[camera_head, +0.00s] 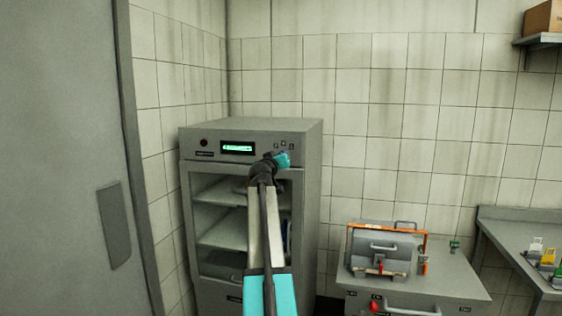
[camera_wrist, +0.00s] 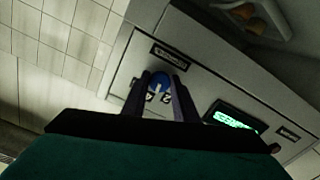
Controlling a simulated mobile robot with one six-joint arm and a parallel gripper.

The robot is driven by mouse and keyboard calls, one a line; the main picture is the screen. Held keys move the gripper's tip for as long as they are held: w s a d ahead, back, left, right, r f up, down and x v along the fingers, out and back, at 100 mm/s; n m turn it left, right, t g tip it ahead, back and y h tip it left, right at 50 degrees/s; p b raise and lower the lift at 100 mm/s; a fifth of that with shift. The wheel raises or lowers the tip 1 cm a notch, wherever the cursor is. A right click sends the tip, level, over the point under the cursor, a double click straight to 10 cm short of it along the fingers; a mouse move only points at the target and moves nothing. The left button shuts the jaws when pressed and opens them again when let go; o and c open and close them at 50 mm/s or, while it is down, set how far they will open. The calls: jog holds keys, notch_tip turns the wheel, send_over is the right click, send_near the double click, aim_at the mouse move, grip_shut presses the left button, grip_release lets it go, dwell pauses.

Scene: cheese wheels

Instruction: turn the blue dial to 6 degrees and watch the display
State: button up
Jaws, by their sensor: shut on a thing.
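A grey cabinet (camera_head: 310,190) with a glass door stands against the tiled corner. Its top panel carries a lit green display (camera_head: 237,148), whose text is too small to read. The display also shows in the wrist view (camera_wrist: 235,118). The blue dial (camera_wrist: 159,84) is on the same panel, between the two fingers of my gripper (camera_wrist: 162,80), which is shut on it. In the head view my arm reaches up to the panel's right part and hides the dial. The dial's angle cannot be read.
Through the cabinet's glass door, shelves (camera_head: 222,232) show. At lower right stands a grey unit (camera_head: 440,275) bearing a metal box with an orange frame (camera_head: 385,250). A side table (camera_head: 515,222) holds small coloured items. A large grey door (camera_head: 65,150) fills the left.

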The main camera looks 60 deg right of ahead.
jog(key=shift+n, duration=3.6)
jog(key=o, duration=1)
